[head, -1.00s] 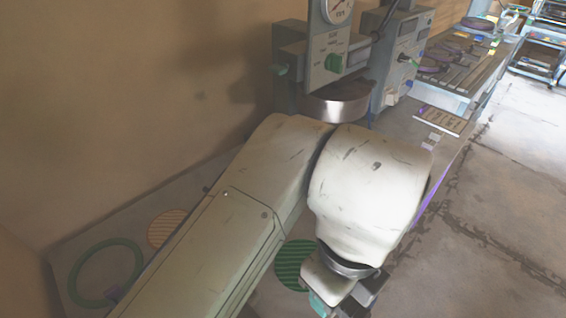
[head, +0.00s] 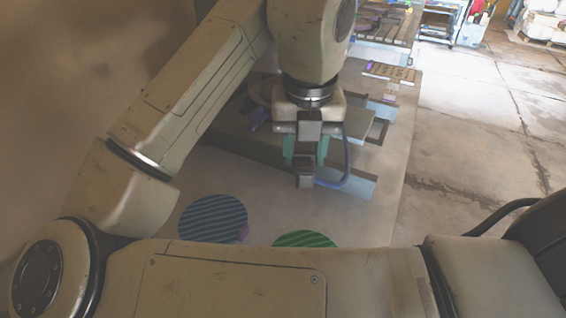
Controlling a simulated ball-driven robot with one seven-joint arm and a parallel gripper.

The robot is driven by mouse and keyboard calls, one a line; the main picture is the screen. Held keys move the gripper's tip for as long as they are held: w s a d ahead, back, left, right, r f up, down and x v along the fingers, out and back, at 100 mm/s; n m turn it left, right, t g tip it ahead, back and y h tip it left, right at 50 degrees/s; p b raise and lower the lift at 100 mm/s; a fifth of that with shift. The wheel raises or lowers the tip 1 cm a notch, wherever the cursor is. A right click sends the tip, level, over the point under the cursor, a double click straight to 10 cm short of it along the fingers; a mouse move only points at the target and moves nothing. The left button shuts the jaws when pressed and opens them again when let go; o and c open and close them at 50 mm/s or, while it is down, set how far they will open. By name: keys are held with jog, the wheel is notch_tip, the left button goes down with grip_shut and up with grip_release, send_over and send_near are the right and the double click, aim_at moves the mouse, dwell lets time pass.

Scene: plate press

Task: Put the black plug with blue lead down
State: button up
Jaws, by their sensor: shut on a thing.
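My gripper (head: 305,156) points down over the table, its teal fingers shut on the black plug (head: 305,181). The plug is a small dark block showing at and below the fingertips, partly hidden by them. Its blue lead (head: 347,168) curves out to the right and up beside the gripper. I cannot tell whether the plug touches the surface below it.
A blue ribbed round mat (head: 213,216) and a green ribbed round mat (head: 303,239) lie on the table, partly covered by my arm. Bare table (head: 385,215) shows at right.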

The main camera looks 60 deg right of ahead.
jog(key=shift+s+d+f, duration=0.1)
jog(key=shift+d+f, duration=0.15)
jog(key=shift+d, duration=0.15)
jog(key=shift+d+f+m, duration=0.1)
jog(key=shift+d+m, duration=0.1)
jog(key=shift+m, duration=0.1)
jog(key=w+d+f+b, duration=0.2)
jog(key=w+f, duration=0.2)
jog(key=w, duration=0.5)
send_over(255, 180)
jog(key=s, duration=0.1)
jog(key=f, duration=0.2)
jog(key=f+b, duration=0.1)
jog(key=f, duration=0.1)
jog(key=shift+s+a+f, duration=0.15)
jog(key=shift+a, duration=0.05)
jog(key=shift+w+d+f, duration=0.1)
jog(key=shift+w+f, duration=0.4)
jog(key=shift+f, duration=0.15)
jog(key=shift+f+b, duration=0.5)
jog(key=shift+f, duration=1.05)
